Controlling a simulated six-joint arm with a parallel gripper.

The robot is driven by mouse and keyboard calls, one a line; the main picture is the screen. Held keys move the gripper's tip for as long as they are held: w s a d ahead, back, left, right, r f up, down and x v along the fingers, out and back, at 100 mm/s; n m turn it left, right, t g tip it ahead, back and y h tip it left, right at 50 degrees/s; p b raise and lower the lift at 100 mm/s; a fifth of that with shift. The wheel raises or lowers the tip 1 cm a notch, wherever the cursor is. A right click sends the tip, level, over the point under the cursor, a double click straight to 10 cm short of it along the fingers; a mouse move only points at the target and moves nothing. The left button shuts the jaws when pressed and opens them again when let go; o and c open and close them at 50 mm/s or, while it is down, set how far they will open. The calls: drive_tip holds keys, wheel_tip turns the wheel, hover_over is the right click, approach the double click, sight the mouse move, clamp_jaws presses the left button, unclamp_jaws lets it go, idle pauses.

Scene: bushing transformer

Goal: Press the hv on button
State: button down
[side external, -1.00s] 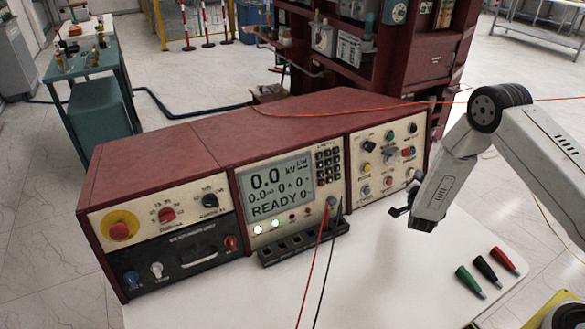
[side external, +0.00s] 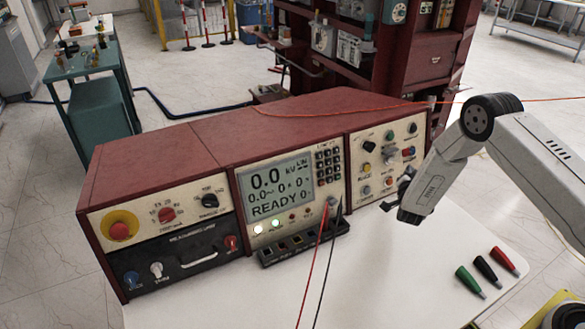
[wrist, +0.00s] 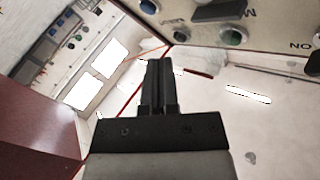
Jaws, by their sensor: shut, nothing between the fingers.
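The red test console (side external: 250,150) stands on the white table. Its right-hand control panel (side external: 378,185) carries several small knobs and buttons; their labels are too small to read in the side view, so I cannot tell which is the hv on button. My gripper (side external: 391,203) is shut and empty, low in front of the lower right part of this panel. The wrist view shows the shut fingers (wrist: 158,66), with a panel strip upside down beyond them. That strip has a green round button (wrist: 233,36) and an "ON" label (wrist: 301,45) at the right edge.
The console screen (side external: 278,190) reads 0.0 and READY. A red emergency button (side external: 120,230) is at the left. Red and black leads run from the sockets in front. Green, black and red plugs (side external: 486,266) lie on the table at right.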

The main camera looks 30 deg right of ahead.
drive_tip(key=shift+w+f, duration=0.2)
drive_tip(key=shift+w, duration=0.65)
drive_tip(key=shift+w+f, duration=0.2)
drive_tip(key=shift+w, duration=0.6)
drive_tip(key=shift+w+f, duration=0.2)
drive_tip(key=shift+w, duration=0.65)
drive_tip(key=shift+w+f, duration=0.2)
drive_tip(key=shift+w, duration=0.65)
idle(1.3)
drive_tip(key=shift+s, duration=0.1)
idle(0.3)
drive_tip(key=shift+s+r, duration=0.25)
drive_tip(key=shift+s, duration=0.5)
drive_tip(key=shift+s+r, duration=0.2)
drive_tip(key=shift+s, duration=0.6)
drive_tip(key=shift+s+r, duration=0.15)
drive_tip(key=shift+s, duration=0.7)
drive_tip(key=shift+s+r, duration=0.2)
drive_tip(key=shift+s, duration=0.6)
